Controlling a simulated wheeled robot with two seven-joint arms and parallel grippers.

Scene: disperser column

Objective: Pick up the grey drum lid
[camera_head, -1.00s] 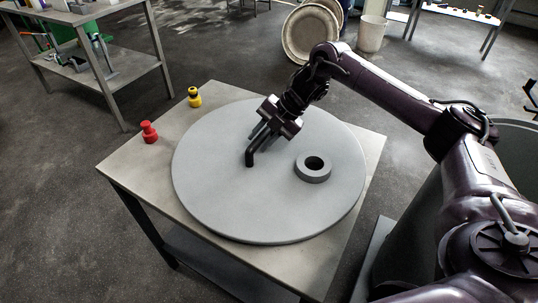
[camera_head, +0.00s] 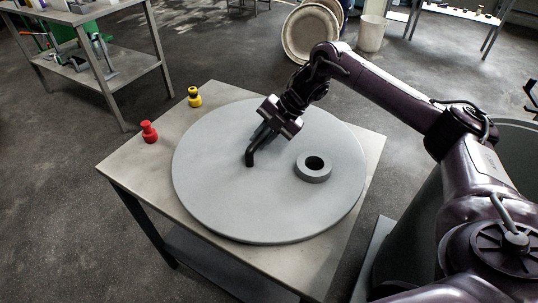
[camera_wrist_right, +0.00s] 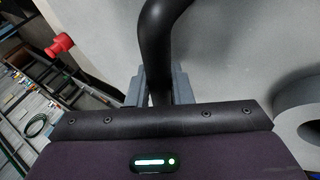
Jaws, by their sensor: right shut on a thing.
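The grey drum lid (camera_head: 235,210) is a large flat disc lying on a small metal table (camera_head: 140,170). It has a black bent handle (camera_head: 250,158) and a raised grey ring (camera_head: 313,168) with a dark hole. My right gripper (camera_head: 265,133) comes down from the upper right and is shut on the black handle. In the right wrist view the handle (camera_wrist_right: 158,45) passes between the grey fingers (camera_wrist_right: 160,88), and the lid surface (camera_wrist_right: 245,50) lies behind it. The lid rests flat on the table. My left gripper is not in view.
A red knobbed piece (camera_head: 149,133) and a yellow one (camera_head: 194,97) stand on the table's left side, clear of the lid. A metal shelf bench (camera_head: 110,80) stands at upper left. Round pans (camera_head: 309,35) and a white bucket (camera_head: 371,34) are at the back.

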